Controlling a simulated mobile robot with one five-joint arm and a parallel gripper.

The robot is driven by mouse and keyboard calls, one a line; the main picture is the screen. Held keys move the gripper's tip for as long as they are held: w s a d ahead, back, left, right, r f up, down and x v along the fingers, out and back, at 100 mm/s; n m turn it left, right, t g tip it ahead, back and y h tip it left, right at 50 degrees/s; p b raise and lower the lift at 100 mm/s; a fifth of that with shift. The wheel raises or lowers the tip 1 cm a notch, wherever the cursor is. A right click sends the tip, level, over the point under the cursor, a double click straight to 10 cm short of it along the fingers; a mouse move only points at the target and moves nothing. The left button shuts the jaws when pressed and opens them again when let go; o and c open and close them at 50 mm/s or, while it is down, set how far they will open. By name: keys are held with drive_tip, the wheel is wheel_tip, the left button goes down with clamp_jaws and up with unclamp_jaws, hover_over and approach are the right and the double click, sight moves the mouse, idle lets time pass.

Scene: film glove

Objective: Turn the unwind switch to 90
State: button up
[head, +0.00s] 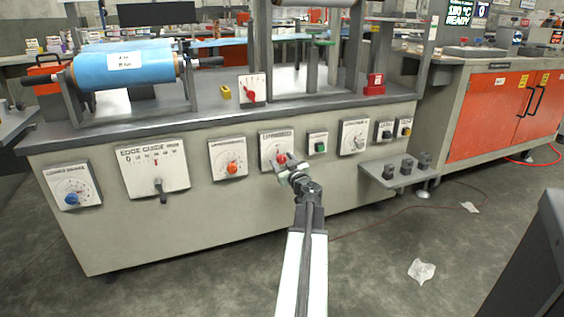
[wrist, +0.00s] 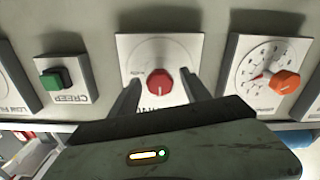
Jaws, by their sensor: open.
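A red round knob (wrist: 159,84) with a pale pointer mark sits on a white square plate (wrist: 190,50) in the middle of the wrist view. In the head view the plate (head: 270,138) is on the machine's front panel, and the red knob is partly behind my gripper (head: 286,165). The plate's label is partly hidden, so I cannot confirm that it is the unwind switch. My gripper (wrist: 160,78) is open, with one finger on each side of the knob. I see no contact and cannot tell whether the fingertips reach around it.
A green CREEP button (wrist: 54,79) and an orange dial knob (wrist: 285,82) flank the plate in the wrist view. In the head view a shelf (head: 385,174) with small black blocks juts out at right. A blue roll (head: 120,66) lies on top at left.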

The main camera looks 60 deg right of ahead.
drive_tip(key=shift+w+d, duration=0.15)
drive_tip(key=shift+w, duration=0.05)
clamp_jaws()
